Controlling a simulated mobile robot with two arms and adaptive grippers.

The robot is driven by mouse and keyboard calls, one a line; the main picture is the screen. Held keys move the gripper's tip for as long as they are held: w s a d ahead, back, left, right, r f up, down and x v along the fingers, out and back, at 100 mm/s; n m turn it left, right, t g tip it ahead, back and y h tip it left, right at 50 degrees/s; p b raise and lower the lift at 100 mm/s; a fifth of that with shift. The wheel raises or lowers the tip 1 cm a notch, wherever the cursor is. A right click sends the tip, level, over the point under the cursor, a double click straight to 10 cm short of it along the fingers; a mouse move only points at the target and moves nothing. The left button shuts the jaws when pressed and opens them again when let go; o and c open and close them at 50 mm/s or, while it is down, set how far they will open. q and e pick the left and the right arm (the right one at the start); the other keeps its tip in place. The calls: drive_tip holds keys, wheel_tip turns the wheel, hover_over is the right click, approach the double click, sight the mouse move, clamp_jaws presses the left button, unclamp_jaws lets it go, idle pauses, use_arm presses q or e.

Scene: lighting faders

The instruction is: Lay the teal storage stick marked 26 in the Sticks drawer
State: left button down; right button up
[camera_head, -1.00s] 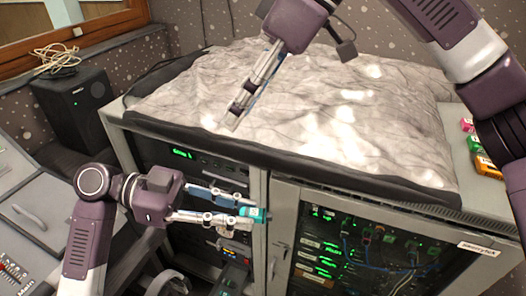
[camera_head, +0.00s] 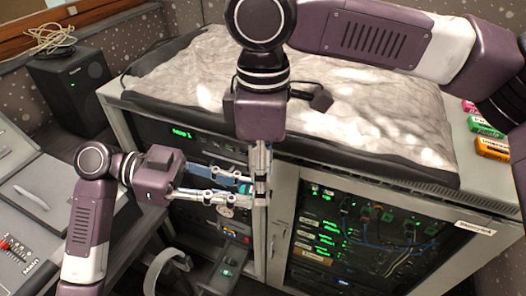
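The teal storage stick (camera_head: 244,188) shows as a small teal piece at the fingertips of my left gripper (camera_head: 240,190), which is shut on it in front of the rack. The number on it cannot be read. My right gripper (camera_head: 261,195) points straight down with its fingers right at the stick, partly covering it. The fingers are seen nearly edge-on, so whether they are open or closed on the stick is unclear. No drawer with a readable Sticks label shows.
A rack cabinet with a glass door (camera_head: 365,240) stands ahead, topped by a crumpled grey cover (camera_head: 375,115). Pink, green (camera_head: 487,126) and orange (camera_head: 492,149) labelled blocks lie at the right. A speaker (camera_head: 70,90) and grey console (camera_head: 35,190) are at the left.

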drive_tip(key=shift+f, duration=1.25)
drive_tip(key=shift+c, duration=0.6)
drive_tip(key=c, duration=1)
use_arm(q)
drive_tip(key=c, duration=1.7)
unclamp_jaws()
use_arm(e)
clamp_jaws()
